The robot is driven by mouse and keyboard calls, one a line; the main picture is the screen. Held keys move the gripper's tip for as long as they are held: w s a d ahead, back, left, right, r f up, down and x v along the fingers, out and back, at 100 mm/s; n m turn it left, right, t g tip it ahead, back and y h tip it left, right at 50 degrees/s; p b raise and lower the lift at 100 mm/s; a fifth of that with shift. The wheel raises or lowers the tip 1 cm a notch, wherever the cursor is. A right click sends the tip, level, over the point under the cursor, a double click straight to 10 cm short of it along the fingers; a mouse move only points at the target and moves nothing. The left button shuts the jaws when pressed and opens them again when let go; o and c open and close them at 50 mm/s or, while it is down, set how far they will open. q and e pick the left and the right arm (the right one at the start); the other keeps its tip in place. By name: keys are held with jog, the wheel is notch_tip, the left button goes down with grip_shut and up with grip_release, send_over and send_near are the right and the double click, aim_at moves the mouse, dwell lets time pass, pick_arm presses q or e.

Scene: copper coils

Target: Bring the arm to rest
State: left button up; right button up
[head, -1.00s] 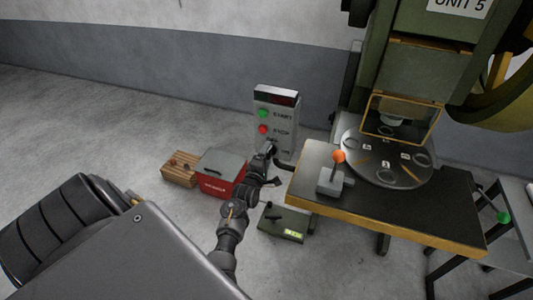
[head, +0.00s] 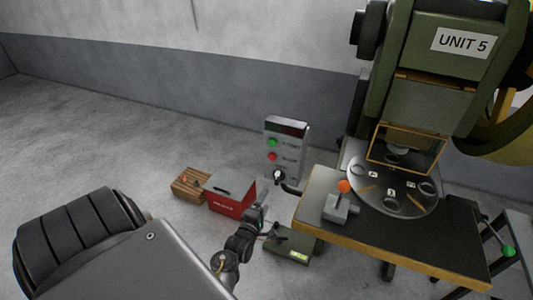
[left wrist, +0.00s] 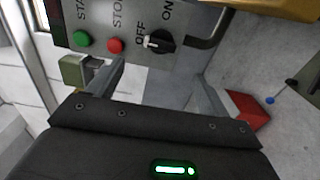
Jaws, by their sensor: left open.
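My left gripper (head: 262,213) is open and empty, low in front of the control box (head: 299,142) and apart from it. In the left wrist view its two fingers (left wrist: 155,88) stand apart, with the control box beyond them. The box has a green start button (left wrist: 82,38), a red stop button (left wrist: 115,45) and a black rotary switch (left wrist: 162,42). The switch's white pointer is turned toward OFF. The switch (head: 279,175) also shows in the head view. My right gripper is not in view.
A red toolbox (head: 232,197), a wooden crate (head: 188,184) and a green box (head: 293,246) lie near my left arm. The press table (head: 410,238) with an orange-knobbed lever (head: 343,200) stands to the right. The floor at left is open.

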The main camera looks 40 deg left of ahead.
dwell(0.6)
pick_arm(q)
jog(key=s+d+f+m+g+h, duration=0.1)
jog(key=d+f+m+g, duration=0.15)
jog(key=f+m, duration=0.35)
jog(key=s+d+f+m+g+h, duration=0.1)
jog(key=d+f+m+g+h, duration=0.2)
jog(key=f, duration=0.5)
jog(key=s+d+f+m+g+h, duration=0.1)
jog(key=s+d+f+m+g, duration=0.1)
jog(key=s+d+f+m, duration=0.4)
jog(key=s+d+f+m+g+h, duration=0.1)
jog(key=s+d+f+m+g, duration=0.15)
jog(key=s+f, duration=0.45)
jog(key=s+f+m+g, duration=0.2)
jog(key=s+f, duration=0.2)
jog(key=s, duration=0.5)
jog(key=s+f+m+g, duration=0.2)
jog(key=s+f, duration=0.2)
jog(key=s, duration=0.5)
jog(key=s+f+m+g, duration=0.2)
jog(key=s+f+m, duration=0.1)
jog(key=s, duration=0.6)
jog(key=shift+s+d+f, duration=0.15)
jog(key=shift+s+f, duration=0.05)
jog(key=shift+f, duration=0.65)
